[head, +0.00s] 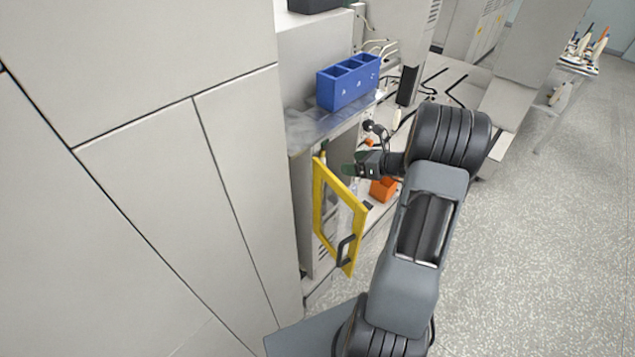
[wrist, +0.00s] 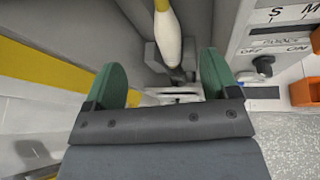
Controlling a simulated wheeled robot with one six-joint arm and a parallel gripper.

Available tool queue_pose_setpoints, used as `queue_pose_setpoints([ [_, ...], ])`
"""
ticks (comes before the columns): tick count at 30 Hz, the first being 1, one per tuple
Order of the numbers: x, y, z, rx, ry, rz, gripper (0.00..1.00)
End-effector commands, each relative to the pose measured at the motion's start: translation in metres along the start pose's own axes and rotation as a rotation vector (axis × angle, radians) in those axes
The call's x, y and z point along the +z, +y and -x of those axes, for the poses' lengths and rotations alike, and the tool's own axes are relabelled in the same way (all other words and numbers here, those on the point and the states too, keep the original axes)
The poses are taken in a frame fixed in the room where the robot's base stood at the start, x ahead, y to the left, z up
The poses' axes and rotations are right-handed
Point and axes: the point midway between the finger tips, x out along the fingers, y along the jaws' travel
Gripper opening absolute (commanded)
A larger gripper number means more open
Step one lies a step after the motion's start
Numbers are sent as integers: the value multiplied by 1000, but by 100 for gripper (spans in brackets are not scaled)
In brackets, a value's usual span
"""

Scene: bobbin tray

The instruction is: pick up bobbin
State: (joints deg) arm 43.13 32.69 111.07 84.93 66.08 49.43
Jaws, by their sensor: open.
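A bobbin (wrist: 168,38), white with a yellow top, stands in a grey recess in the wrist view. It sits ahead of and between the two green fingers of my gripper (wrist: 165,85), which are apart with nothing between their tips. The bobbin's lower end meets a dark holder. In the head view, my gripper (head: 357,168) is beside the open yellow-framed door, at the cabinet opening. The bobbin's tip (head: 323,157) shows small there, and the rest of it is mostly hidden behind the door frame.
The yellow door frame (head: 332,233) with a dark handle stands open, close to my gripper. A blue three-compartment box (head: 348,82) rests on the metal shelf above. An orange bin (head: 383,189) is behind my gripper. A panel with a dark knob (wrist: 263,65) is at the right.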

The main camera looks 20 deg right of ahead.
Motion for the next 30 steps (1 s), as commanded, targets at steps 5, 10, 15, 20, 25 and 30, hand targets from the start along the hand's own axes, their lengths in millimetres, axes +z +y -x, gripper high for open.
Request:
queue_pose_setpoints([
  [5, -28, -1, -15, -3, 2, 4, 80],
  [10, -38, -2, -24, -2, 3, 6, 80],
  [15, -40, -2, -48, 1, 4, 5, 80],
  [20, -39, -1, -76, 0, 4, 5, 80],
  [25, -39, -2, -98, -1, 4, 6, 80],
  [30, -39, -2, -106, -3, 3, 6, 80],
])
